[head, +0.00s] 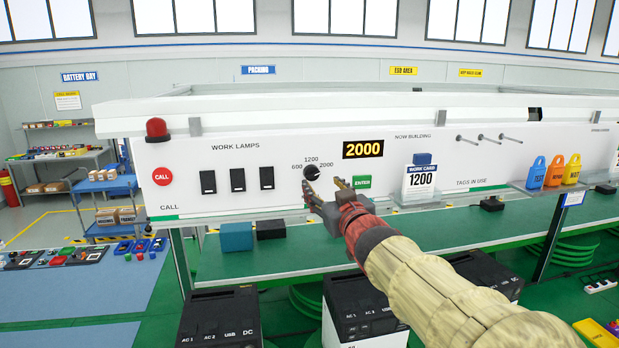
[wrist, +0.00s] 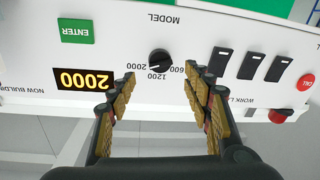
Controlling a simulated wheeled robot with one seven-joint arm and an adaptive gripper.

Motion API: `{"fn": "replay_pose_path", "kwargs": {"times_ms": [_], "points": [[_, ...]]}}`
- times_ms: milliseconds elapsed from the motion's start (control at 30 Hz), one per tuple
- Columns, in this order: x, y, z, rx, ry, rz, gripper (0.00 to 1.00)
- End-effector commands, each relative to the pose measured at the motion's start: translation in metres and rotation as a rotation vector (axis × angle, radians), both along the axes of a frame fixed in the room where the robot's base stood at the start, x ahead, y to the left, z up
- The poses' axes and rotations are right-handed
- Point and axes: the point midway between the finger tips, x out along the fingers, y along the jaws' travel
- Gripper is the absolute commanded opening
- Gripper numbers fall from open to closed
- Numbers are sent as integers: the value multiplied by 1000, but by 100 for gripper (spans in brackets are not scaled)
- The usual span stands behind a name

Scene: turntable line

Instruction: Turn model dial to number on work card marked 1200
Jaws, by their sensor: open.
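The model dial (head: 312,172) is a small black knob on the white panel, with 600, 1200 and 2000 printed around it. The yellow display (head: 363,149) reads 2000. The work card (head: 420,181) reads 1200. My gripper (head: 325,188) is open, its fingers pointing at the panel just below and right of the dial in the head view. In the wrist view, which is upside down, the dial (wrist: 160,60) appears between and beyond the fingertips (wrist: 160,76), apart from both. The knob's exact pointer direction is hard to tell.
A green ENTER button (head: 362,182) sits right of the dial, close to a finger. Three black lamp switches (head: 238,180) and a red CALL button (head: 162,176) are left. A green bench (head: 450,225) runs below.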

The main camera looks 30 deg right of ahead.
Motion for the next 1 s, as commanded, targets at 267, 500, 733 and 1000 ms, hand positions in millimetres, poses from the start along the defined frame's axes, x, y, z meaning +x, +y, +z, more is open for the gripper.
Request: {"fn": "replay_pose_path", "kwargs": {"times_ms": [267,500,733,1000], "points": [[37,-8,-1,6,5,-2,50],[66,-14,-1,6,5,-2,50],[74,-15,-1,5,4,-3,50],[74,-15,-1,5,4,-3,44]]}}
